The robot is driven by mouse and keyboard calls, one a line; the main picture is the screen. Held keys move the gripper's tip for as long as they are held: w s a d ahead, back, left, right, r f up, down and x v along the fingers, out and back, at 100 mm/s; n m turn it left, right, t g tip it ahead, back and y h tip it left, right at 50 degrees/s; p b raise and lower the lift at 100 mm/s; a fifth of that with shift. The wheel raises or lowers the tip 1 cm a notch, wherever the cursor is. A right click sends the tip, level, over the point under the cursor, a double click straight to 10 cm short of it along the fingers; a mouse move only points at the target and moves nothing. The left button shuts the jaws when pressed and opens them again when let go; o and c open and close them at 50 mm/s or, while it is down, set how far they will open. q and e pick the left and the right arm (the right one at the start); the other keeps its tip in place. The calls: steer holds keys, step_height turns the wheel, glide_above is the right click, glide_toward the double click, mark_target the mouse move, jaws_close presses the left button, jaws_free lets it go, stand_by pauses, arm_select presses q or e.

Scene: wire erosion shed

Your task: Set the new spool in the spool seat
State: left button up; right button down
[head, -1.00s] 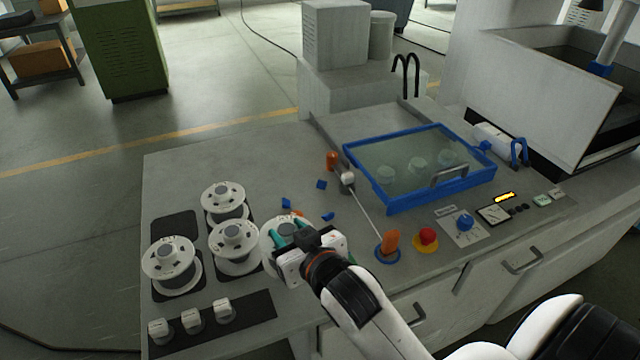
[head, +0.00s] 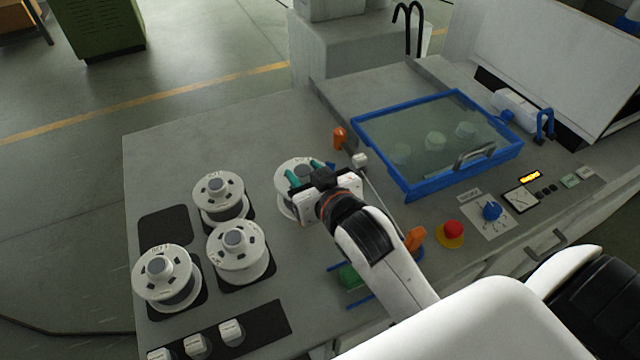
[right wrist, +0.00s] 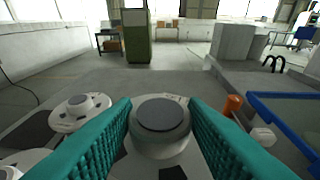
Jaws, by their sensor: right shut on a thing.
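A white spool with a grey hub (head: 290,190) is held by my right gripper (head: 310,174), whose teal fingers are shut on its hub. In the right wrist view, the hub (right wrist: 162,113) sits between the two teal fingers. The spool is over the worktop, left of the orange knob (head: 340,138). It looks upright, but I cannot tell whether it touches the surface. The blue marks seen there earlier, possibly the spool seat, are hidden by the spool and gripper. My left gripper is not in view.
Three white spools (head: 220,198) (head: 239,252) (head: 166,278) stand on dark pads at left; another pad (head: 165,226) is empty. A blue-framed glass cover (head: 435,147) is at right. A red button (head: 453,229) and an orange lever (head: 414,238) are near my arm.

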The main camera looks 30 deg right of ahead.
steer(key=shift+w+d+r+b, duration=0.3)
steer(key=shift+w+d+r, duration=0.2)
steer(key=shift+w+d, duration=0.3)
steer(key=w+d+r+b, duration=0.1)
steer(key=w+d+r, duration=0.1)
steer(key=w+d, duration=0.25)
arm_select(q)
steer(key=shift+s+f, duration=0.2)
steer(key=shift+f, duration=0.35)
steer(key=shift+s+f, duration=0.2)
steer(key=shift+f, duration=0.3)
arm_select(e)
steer(key=shift+h, duration=0.3)
steer(key=shift+s+d+f, duration=0.1)
steer(key=shift+d+f, duration=0.05)
steer(key=shift+f, duration=2.15)
steer(key=shift+s+d+f, duration=0.1)
steer(key=shift+f, duration=2.2)
steer(key=shift+f, duration=0.1)
steer(key=c, duration=1.2)
jaws_free()
steer(key=shift+f, duration=0.2)
steer(key=shift+c, duration=0.2)
steer(key=o, duration=0.4)
steer(key=shift+s, duration=0.1)
steer(key=shift+r, duration=0.15)
